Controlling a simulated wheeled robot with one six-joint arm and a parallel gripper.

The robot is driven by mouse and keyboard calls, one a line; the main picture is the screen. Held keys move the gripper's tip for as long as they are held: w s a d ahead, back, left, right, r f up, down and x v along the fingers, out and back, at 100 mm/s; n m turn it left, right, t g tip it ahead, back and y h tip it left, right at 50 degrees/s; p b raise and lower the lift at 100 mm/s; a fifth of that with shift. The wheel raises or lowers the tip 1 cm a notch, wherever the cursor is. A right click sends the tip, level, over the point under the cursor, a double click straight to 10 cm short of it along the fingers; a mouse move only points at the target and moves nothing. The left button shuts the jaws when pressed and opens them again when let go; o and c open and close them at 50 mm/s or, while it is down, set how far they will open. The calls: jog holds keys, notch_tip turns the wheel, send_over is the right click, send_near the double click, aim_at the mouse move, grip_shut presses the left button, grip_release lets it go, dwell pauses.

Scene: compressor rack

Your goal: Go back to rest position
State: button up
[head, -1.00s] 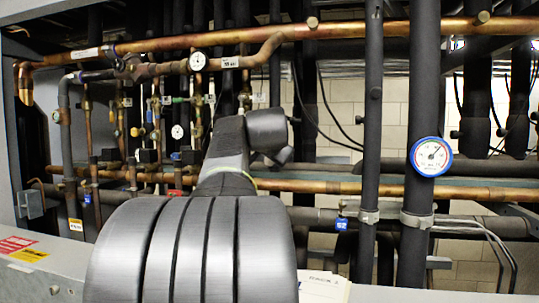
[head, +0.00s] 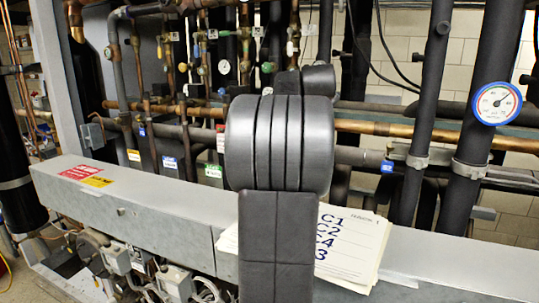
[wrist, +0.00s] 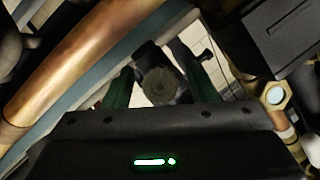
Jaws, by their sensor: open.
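In the wrist view, my gripper (wrist: 160,88) shows beyond its black housing with a green light. I cannot tell what that round part is, and I see nothing held. A thick copper pipe (wrist: 85,65) runs diagonally on the left of the wrist view, close to the camera. In the head view my black arm stands upright in the middle, in front of the pipe rack, and hides the gripper.
A round gauge (head: 496,103) sits on a dark vertical pipe at the right. A horizontal copper pipe (head: 385,129) crosses the rack. A grey beam (head: 165,215) runs along the front, with labelled paper cards (head: 358,245) on it. A brass fitting (wrist: 276,95) is near the gripper's right.

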jog(key=shift+w+d+f, duration=0.1)
jog(key=shift+w+f, duration=0.1)
jog(key=shift+w, duration=0.35)
